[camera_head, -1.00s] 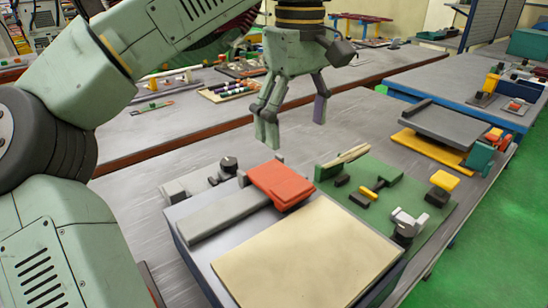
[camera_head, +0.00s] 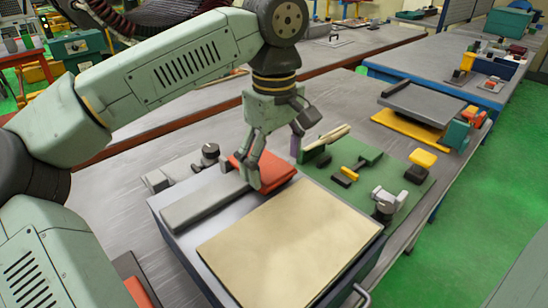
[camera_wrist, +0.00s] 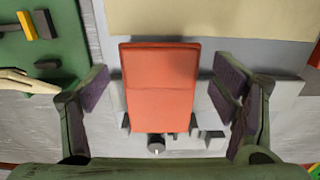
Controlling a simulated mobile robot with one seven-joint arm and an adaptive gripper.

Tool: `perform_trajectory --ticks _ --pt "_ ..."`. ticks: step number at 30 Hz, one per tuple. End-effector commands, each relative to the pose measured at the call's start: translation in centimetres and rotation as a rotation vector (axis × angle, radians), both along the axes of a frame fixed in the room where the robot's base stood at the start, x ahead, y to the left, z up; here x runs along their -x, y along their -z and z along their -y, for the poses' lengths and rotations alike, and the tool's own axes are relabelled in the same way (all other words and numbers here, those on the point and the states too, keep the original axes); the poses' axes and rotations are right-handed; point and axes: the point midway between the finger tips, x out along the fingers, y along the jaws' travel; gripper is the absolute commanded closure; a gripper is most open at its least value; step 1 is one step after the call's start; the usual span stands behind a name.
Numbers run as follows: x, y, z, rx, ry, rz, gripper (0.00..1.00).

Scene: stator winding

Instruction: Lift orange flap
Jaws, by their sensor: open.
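The orange flap (camera_head: 268,172) sits at the far edge of a grey machine box, beside a long grey bar (camera_head: 215,203). In the wrist view the orange flap (camera_wrist: 160,88) lies in the middle, between the two dark finger pads. My gripper (camera_head: 273,168) is open and hangs low at the flap, with one finger in front of it and the other beyond it. In the wrist view my gripper (camera_wrist: 160,90) has a gap on each side of the flap. Part of the flap is hidden behind the near finger in the head view.
A beige plate (camera_head: 290,240) covers most of the box top. A green board (camera_head: 400,180) with several small parts and a clamp (camera_head: 384,203) lies to the right. A grey and dark fitting (camera_head: 209,153) stands to the left of the flap.

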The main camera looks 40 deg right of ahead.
Motion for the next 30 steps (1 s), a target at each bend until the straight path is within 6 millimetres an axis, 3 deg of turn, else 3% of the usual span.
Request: perform_trajectory --ticks 5,30 --pt "-0.01 -0.02 0.0 0.0 0.0 0.0 0.25" --pt "-0.02 -0.04 -0.02 -0.001 0.0 0.0 0.81"
